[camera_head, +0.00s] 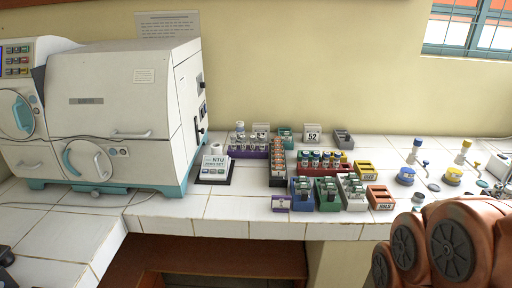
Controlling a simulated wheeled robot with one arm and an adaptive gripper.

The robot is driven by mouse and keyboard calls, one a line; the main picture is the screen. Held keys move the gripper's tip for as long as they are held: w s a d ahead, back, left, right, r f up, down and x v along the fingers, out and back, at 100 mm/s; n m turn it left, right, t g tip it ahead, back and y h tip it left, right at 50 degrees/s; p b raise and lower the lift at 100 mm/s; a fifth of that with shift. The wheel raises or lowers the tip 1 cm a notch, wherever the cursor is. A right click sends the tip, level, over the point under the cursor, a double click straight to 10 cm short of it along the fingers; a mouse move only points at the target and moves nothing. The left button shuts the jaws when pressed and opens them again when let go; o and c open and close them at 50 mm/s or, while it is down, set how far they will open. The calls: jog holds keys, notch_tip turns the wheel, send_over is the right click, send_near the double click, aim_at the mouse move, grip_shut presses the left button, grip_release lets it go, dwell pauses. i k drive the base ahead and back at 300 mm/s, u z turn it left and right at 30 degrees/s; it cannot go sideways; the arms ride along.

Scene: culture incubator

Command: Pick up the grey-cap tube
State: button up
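A purple rack (249,154) stands near the middle of the white tiled counter and holds several small tubes. One taller tube (240,129) in it has a pale, greyish-looking cap. The other caps there are too small to tell apart, so I cannot say for sure which is the grey-cap tube. Small coloured blocks to its right hold more tubes, among them a blue block (302,203) and a green block (328,206). My arm fills the lower right corner. My gripper is not in view.
A large white incubator-like machine (130,110) stands at the left. A white NTU device (214,168) sits beside the purple rack. An orange-red block (381,203) and blue and yellow round-based items (405,176) stand to the right. The counter's left front is mostly clear.

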aim_at(252, 138)
jog(key=u, duration=0.45)
jog(key=i, duration=0.75)
jog(key=u, duration=0.8)
jog(key=i, duration=1)
